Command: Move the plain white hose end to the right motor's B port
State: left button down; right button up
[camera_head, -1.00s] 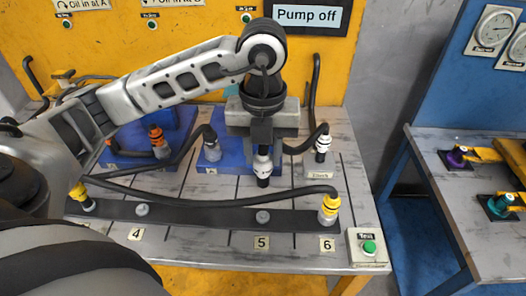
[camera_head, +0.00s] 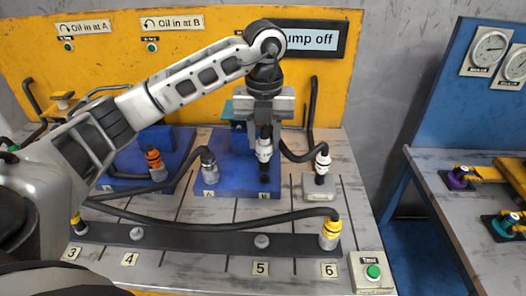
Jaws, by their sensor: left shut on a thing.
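My left gripper (camera_head: 264,128) is shut on a white hose end (camera_head: 264,150), held upright with its dark tip down. It is over the right part of the right motor's blue base (camera_head: 236,182), just behind the right-hand label (camera_head: 264,195), too small to read surely. I cannot tell whether the tip touches the port, which is hidden. A grey hose end (camera_head: 209,168) stands at the left port of that base. Another white hose end (camera_head: 323,162) stands on a small grey block to the right. The motor body is mostly hidden behind my gripper. My right gripper is out of view.
An orange-banded hose end (camera_head: 156,162) stands on the left blue base (camera_head: 115,180). A dark rail (camera_head: 200,238) in front carries a yellow hose end (camera_head: 330,234) and bare studs. A black hose runs above it. A green button box (camera_head: 372,272) is front right.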

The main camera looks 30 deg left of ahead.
pick_arm(q)
jog(key=w+a, duration=0.4)
jog(key=w, duration=0.2)
jog(key=shift+p, duration=0.3)
jog(key=shift+w, duration=0.1)
notch_tip(320, 180, down, 8)
jog(key=b, duration=0.4)
jog(key=shift+f+b, duration=0.25)
jog(key=shift+b, duration=0.1)
jog(key=shift+p, duration=0.35)
dwell(0.4)
jog(key=shift+f, duration=0.2)
